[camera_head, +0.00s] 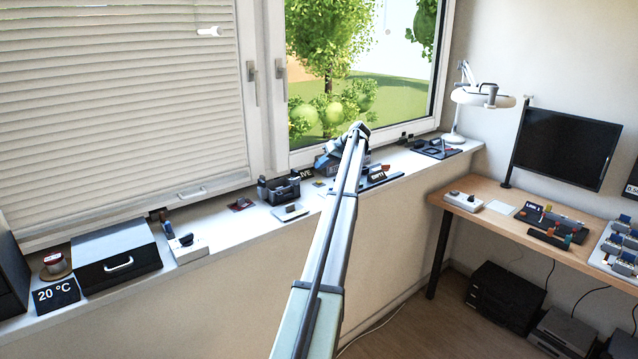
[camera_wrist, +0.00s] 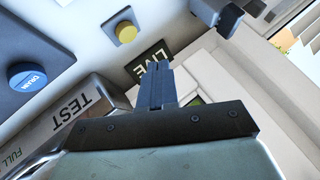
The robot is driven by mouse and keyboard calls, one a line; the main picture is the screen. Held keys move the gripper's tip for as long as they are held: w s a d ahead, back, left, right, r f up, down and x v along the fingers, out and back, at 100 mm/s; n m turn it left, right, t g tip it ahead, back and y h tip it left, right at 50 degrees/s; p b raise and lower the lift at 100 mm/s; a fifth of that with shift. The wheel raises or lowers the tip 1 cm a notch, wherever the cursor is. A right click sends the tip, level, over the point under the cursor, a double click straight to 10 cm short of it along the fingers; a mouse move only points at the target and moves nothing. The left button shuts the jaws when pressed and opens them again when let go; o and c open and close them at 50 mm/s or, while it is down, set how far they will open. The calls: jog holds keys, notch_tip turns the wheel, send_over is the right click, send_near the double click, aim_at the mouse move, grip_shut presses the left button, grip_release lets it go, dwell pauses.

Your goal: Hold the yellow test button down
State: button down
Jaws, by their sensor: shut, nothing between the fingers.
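My gripper (camera_wrist: 157,68) is shut and empty. Its fingertips show below and to the right of the button, in front of a dark LIVE sign (camera_wrist: 150,58), and do not cover the button. I see no contact with it. A TEST label (camera_wrist: 70,108) is at the lower left. In the head view my arm reaches to the windowsill, and I cannot make out the yellow button there.
A blue DRAIN button (camera_wrist: 28,77) sits left of the yellow one. A dark block (camera_wrist: 217,12) stands at upper right in the wrist view. The windowsill (camera_head: 232,222) holds a black box (camera_head: 115,257) and several small devices. A desk (camera_head: 480,190) with a monitor stands at right.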

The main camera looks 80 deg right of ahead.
jog(key=shift+r, duration=0.9)
dwell(0.7)
